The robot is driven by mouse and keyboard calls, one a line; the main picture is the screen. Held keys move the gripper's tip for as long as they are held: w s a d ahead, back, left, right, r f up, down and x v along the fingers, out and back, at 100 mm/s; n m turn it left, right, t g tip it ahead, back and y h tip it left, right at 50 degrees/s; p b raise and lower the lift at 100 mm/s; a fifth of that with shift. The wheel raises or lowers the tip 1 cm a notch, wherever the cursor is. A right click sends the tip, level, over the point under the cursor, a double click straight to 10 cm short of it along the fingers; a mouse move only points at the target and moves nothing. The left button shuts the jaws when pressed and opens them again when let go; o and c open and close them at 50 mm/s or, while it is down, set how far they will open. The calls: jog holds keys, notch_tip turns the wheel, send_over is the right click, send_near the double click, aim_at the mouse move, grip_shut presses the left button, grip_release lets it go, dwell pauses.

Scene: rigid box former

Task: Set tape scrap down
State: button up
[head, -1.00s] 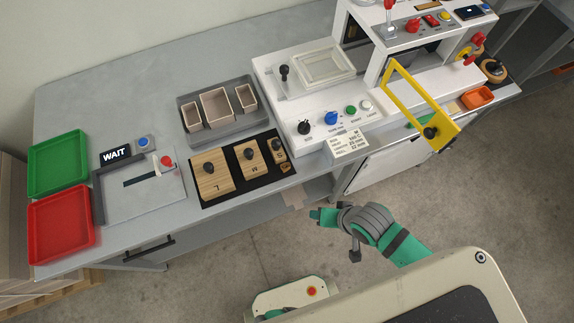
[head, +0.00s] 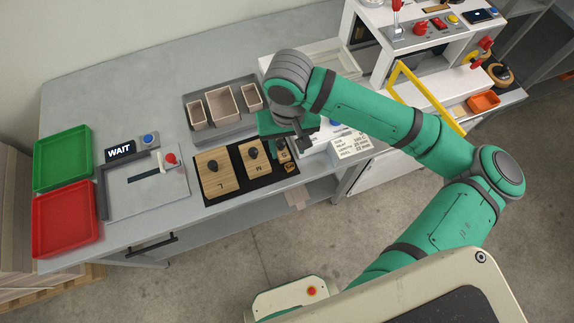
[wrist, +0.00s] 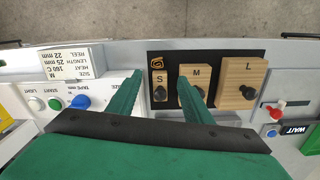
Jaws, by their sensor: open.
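In the wrist view the S block and the scrap appear between the fingers. The right finger covers part of the M block (wrist: 200,78). I see nothing held. How far the fingertips are above the mat I cannot tell.
The L block (head: 215,172) sits on the mat's left. A grey tray (head: 238,128) with beige boxes stands behind. The white machine with knobs and a yellow guard (head: 400,75) is to the right. Green (head: 62,158) and red (head: 65,220) trays are at the left.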

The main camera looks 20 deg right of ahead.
aim_at(290, 167)
notch_tip(290, 167, down, 4)
jog(key=shift+a, duration=0.15)
jog(key=shift+s+d+f, duration=0.1)
jog(key=shift+d+f, duration=0.1)
jog(key=shift+f, duration=1.45)
jog(key=shift+s+d+f, duration=0.1)
jog(key=shift+d+f, duration=0.1)
jog(key=shift+f, duration=1.4)
grip_shut()
